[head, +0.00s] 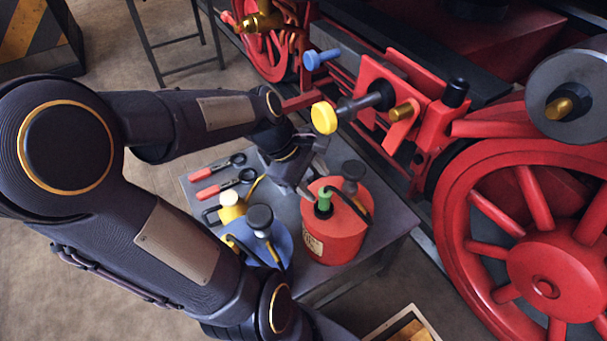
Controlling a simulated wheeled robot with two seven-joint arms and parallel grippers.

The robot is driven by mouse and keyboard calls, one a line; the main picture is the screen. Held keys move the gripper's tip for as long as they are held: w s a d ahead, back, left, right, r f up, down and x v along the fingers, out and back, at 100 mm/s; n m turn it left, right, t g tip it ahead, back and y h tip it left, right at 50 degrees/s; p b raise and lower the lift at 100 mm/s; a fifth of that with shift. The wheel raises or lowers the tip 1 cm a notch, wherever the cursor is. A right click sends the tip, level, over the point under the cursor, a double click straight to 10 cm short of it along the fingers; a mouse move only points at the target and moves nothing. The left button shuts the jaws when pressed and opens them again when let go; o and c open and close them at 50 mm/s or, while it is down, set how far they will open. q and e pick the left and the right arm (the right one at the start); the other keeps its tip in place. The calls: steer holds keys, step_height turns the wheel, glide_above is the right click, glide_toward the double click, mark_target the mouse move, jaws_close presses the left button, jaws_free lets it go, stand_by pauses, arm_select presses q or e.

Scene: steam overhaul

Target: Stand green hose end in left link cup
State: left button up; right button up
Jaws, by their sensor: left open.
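The green hose end (324,199) stands upright at the top of a red can (333,232) on the grey table. My left gripper (309,182) is open, just above and left of the green hose end; I see no contact. Its fingers are partly hidden by the wrist. The red engine linkage (385,85) behind the table carries a yellow-ended fitting (325,117), a blue one (322,58) and a brass one (403,110). I cannot tell which part is the left link cup. My right gripper is not in view.
A large red wheel (545,260) stands at the right. A wooden box (405,328) is at the bottom.

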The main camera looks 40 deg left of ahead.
mark_target(320, 192)
arm_select(q)
steer(key=w+f+n+b, duration=0.1)
steer(key=f+n+b, duration=0.1)
steer(key=f, duration=0.1)
steer(key=w+a+f+n+b, duration=0.1)
steer(key=f+n+b, duration=0.1)
steer(key=f, duration=0.1)
steer(key=w+a+f+n+b, duration=0.1)
steer(key=f+n+b, duration=0.1)
steer(key=f, duration=0.1)
steer(key=shift+w+a+f+n, duration=0.1)
steer(key=shift+w+f+n, duration=0.05)
steer(key=shift+w+n, duration=0.2)
steer(key=shift+w+f, duration=0.15)
steer(key=shift+w, duration=0.05)
steer(key=shift+x, duration=0.85)
steer(key=shift+c, duration=0.5)
steer(key=c, duration=0.9)
